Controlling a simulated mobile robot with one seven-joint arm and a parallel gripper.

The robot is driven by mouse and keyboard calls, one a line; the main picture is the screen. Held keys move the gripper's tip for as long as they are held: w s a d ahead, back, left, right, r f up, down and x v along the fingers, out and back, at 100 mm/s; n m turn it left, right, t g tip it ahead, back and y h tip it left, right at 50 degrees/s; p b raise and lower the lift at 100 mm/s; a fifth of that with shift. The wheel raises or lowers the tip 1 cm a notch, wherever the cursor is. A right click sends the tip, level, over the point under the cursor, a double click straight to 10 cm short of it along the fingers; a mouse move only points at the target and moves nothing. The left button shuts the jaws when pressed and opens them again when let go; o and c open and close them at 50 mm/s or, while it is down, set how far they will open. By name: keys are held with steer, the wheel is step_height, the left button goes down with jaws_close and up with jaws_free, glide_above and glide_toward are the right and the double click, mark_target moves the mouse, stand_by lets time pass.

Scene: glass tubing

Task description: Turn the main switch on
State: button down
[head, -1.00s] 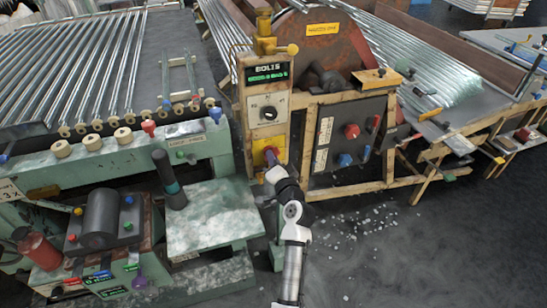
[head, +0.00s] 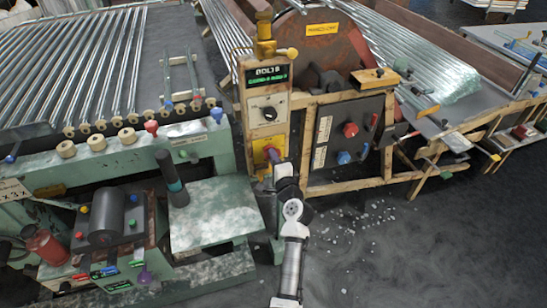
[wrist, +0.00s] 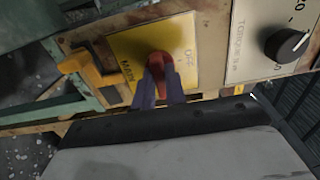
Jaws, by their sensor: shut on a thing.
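The main switch is a red handle (wrist: 157,62) on a yellow plate (wrist: 190,62) lettered "OFF" and "MAIN" in the wrist view. In the head view the yellow plate (head: 262,146) is low on the tall, narrow control panel, under a black dial. My gripper (wrist: 161,86) is at the plate, its two purple-grey fingers shut on the red handle, one on each side. The gripper also shows in the head view (head: 274,160), partly hiding the plate. The handle points toward the fingers in the wrist view.
A torque dial (wrist: 286,45) sits on a pale plate beside the switch. A yellow lever-like part (wrist: 82,68) juts out on the other side. A dark box with a red knob (head: 350,130) is to the right. Glass bits (head: 340,225) lie on the floor.

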stand_by(0.4)
steer(key=c, duration=1.4)
jaws_free()
steer(key=shift+c, duration=0.2)
steer(key=shift+s, duration=0.1)
steer(key=b+v, duration=0.4)
steer(key=v, duration=0.9)
steer(key=shift+s, duration=0.3)
steer(key=shift+d+r, duration=0.1)
